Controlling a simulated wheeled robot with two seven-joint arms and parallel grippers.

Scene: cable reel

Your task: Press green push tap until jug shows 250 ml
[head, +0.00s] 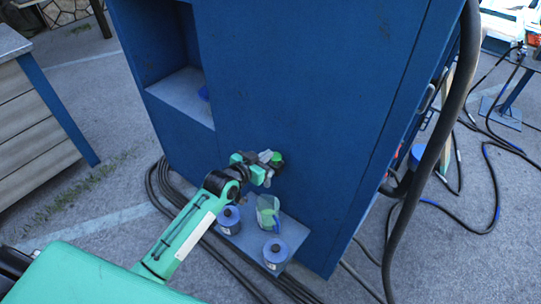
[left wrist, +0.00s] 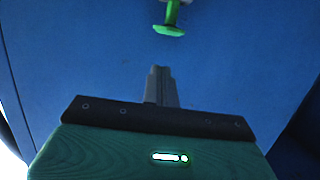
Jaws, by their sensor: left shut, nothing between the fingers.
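The green push tap (head: 277,157) sticks out of the front of the blue cabinet. It also shows at the top of the left wrist view (left wrist: 169,29). My left gripper (head: 268,156) is shut and empty, close to the tap in the head view. In the left wrist view its closed fingertips (left wrist: 160,72) lie below the tap, with a visible gap in the picture. The clear jug (head: 267,212) stands on a small blue shelf below the tap, with green at its lower part. Its marks are too small to read. My right gripper is not in view.
The blue cabinet (head: 300,80) fills the middle. Dark cables (head: 395,190) run down its right side and over the ground.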

